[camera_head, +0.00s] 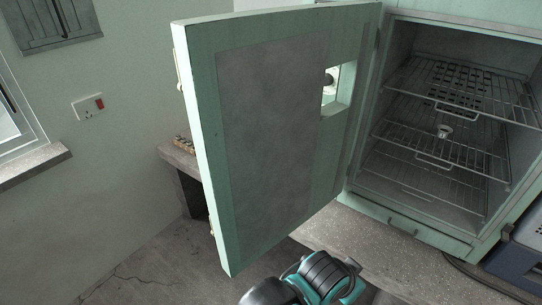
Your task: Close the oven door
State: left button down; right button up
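The oven (416,221) is a pale green cabinet at the right, with its dark inside showing. Its door (268,130) stands wide open, hinged at the cabinet's left side and swung out toward the left and front. The grey inner panel of the door faces me, and a small window opening lies near the hinge side. The door's outer face is hidden, apart from handle-like bits at its far left edge. A teal and black part of one of my arms shows at the bottom middle, below the door. No gripper fingers show.
Wire racks (455,145) are inside the oven, with a small pale object (444,131) on or between them. The oven stands on a concrete bench (335,232). A blue-grey box (520,250) is at the right edge. A wall socket (89,107) is at the left. The cracked floor at lower left is clear.

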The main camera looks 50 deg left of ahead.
aim_at(270, 157)
jog(key=k+j+z, duration=0.2)
jog(key=j, duration=0.3)
jog(key=k+j+z, duration=0.25)
jog(key=j, duration=0.2)
jog(key=k+j+z, duration=0.2)
jog(key=k+j, duration=0.15)
jog(key=k+j+z, duration=0.1)
jog(key=k+j, duration=0.25)
jog(key=k+j+z, duration=0.15)
jog(key=k+j, duration=0.2)
jog(key=j, duration=0.2)
jog(key=k+j+u, duration=0.25)
jog(key=j+u, duration=0.2)
jog(key=j, duration=0.3)
jog(key=k+j+u, duration=0.1)
jog(key=k+u, duration=0.25)
